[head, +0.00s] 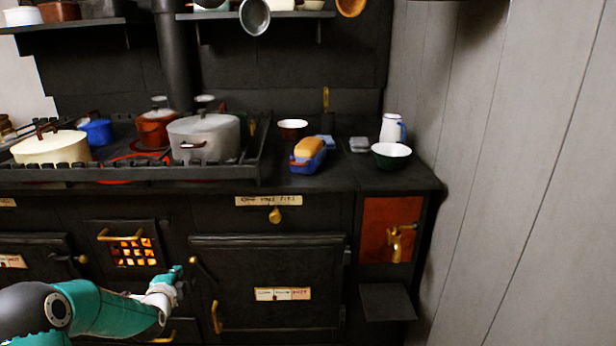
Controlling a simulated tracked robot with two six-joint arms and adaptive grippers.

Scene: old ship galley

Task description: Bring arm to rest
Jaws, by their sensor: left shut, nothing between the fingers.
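My left arm comes in from the lower left, teal and grey. Its left gripper (172,281) is shut and empty, in front of the stove's lower front, between the glowing fire grate and the large oven door. It looks apart from both, but the depth is hard to judge. My right gripper is not in view.
The black stove (330,215) carries a cream pot (52,148), a grey pot (204,138), a red pot (156,128), a blue loaf dish (308,160) and a green bowl (391,156). Brass handles and a brass tap (396,240) stick out in front. A panelled wall (520,180) closes the right.

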